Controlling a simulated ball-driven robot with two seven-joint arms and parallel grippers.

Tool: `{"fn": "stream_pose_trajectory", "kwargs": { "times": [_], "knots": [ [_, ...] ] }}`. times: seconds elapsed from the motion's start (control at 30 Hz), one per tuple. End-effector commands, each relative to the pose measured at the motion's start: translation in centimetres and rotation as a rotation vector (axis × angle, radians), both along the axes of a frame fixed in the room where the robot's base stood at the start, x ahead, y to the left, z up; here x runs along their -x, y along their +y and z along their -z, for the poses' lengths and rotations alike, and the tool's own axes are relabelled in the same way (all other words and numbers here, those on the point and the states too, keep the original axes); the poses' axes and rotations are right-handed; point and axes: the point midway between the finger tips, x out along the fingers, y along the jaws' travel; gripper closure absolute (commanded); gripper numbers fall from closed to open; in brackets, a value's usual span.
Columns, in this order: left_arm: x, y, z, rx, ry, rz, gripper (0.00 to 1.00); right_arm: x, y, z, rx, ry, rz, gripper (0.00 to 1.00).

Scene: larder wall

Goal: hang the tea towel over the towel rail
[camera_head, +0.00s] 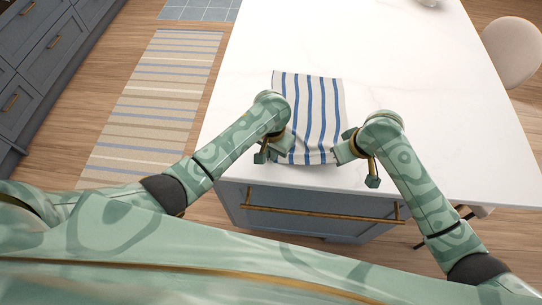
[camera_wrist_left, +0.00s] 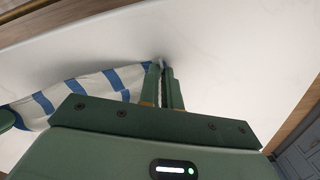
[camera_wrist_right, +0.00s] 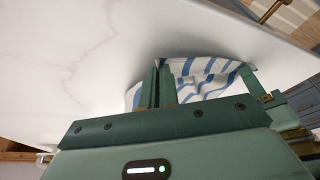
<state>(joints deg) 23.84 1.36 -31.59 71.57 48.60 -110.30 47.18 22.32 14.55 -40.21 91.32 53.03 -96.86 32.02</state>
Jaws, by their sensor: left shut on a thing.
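The tea towel (camera_head: 312,100), white with blue stripes, lies over the white worktop, its near edge by the front edge. My left gripper (camera_head: 278,153) is shut on its near left corner; the towel also shows in the left wrist view (camera_wrist_left: 85,88). My right gripper (camera_head: 343,153) is at the near right corner. In the right wrist view its fingers (camera_wrist_right: 163,66) are close together with towel (camera_wrist_right: 205,70) at the tips, so it looks shut on the cloth. The brass towel rail (camera_head: 320,214) runs across the blue island front, below the worktop edge, with nothing on it.
The worktop (camera_head: 420,70) is clear around the towel, apart from an item at its far edge. A striped rug (camera_head: 155,100) lies on the wooden floor at left, beside blue drawers (camera_head: 40,60). A pale round seat (camera_head: 512,52) stands at right.

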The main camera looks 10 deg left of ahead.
Motion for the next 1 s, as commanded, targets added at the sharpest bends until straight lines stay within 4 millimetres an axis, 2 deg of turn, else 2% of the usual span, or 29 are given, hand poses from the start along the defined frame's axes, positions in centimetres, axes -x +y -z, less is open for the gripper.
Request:
{"fn": "stream_pose_trajectory", "kwargs": {
  "times": [0.2, 0.5, 0.87, 1.0],
  "knots": [
    [0.1, 0.1, -0.3, -0.003, 0.002, -0.001, 1.0, 0.0, -0.1, 0.0, 0.003, -0.001, 0.001, 1.0],
    [0.0, 0.0, -4.5, -0.002, 0.002, 0.0, 1.0, 0.0, -0.1, 0.0, 0.003, -0.001, 0.001, 1.0],
    [0.0, 0.1, -5.1, -0.003, 0.001, 0.001, 1.0, 0.0, -0.1, -0.1, 0.002, -0.001, 0.0, 1.0],
    [-0.2, 0.1, -6.3, -0.005, -0.007, 0.016, 1.0, -0.2, -0.1, -1.3, 0.008, -0.004, -0.008, 1.0]
  ]
}}
